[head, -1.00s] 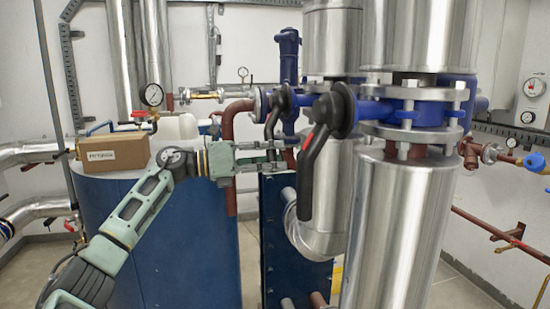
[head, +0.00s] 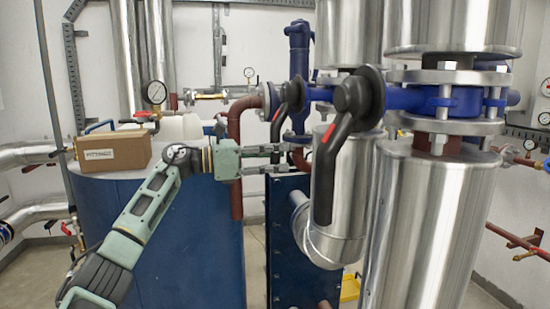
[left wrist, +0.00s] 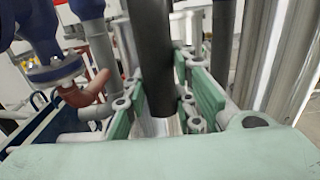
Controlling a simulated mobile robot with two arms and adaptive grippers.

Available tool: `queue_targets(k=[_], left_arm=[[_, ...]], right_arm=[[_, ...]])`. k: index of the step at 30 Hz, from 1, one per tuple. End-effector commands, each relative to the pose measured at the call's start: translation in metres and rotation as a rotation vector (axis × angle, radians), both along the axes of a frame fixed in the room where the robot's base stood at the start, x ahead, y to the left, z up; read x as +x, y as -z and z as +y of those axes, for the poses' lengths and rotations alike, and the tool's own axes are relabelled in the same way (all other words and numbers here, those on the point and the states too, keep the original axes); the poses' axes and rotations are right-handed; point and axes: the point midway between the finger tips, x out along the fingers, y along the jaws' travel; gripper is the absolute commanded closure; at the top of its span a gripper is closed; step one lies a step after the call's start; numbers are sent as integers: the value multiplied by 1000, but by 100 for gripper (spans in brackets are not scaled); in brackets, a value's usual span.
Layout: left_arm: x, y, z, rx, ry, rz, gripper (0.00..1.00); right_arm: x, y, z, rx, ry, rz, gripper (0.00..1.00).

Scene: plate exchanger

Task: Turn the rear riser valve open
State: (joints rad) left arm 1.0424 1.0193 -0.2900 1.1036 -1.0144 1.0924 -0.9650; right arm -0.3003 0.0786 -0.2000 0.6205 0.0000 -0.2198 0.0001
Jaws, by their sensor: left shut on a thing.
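The rear riser valve has a black lever (head: 278,120) with a red mark, hanging down from a black hub on a blue valve body. My left gripper (head: 285,158) reaches in from the left at the lever's lower end. In the left wrist view the black lever (left wrist: 153,60) stands between the green finger pads (left wrist: 160,105), and the gripper is shut on it. The nearer riser has a similar, larger black lever (head: 328,165) with a red mark, hanging down just right of my gripper. My right gripper is in neither view.
Large silver insulated risers (head: 435,220) fill the right side, close to the levers. A blue tank (head: 170,250) carries a cardboard box (head: 110,152) at the left. A dark blue plate unit (head: 290,270) stands below my gripper.

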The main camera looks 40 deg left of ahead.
Motion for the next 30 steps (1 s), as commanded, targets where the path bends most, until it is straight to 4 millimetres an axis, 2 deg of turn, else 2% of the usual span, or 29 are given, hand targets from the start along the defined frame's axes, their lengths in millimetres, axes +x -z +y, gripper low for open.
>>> queue_targets(k=[9,10,16,25,30], left_arm=[[0,-1,3,11,-10,-10,100],[0,-2,3,11,-10,-10,74],[0,-2,2,8,-7,-9,57],[0,-1,2,5,-5,-7,56],[-11,0,12,7,-8,-5,56]], right_arm=[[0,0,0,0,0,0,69],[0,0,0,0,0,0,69],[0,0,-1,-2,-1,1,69],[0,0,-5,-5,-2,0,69],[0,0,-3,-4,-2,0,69]])
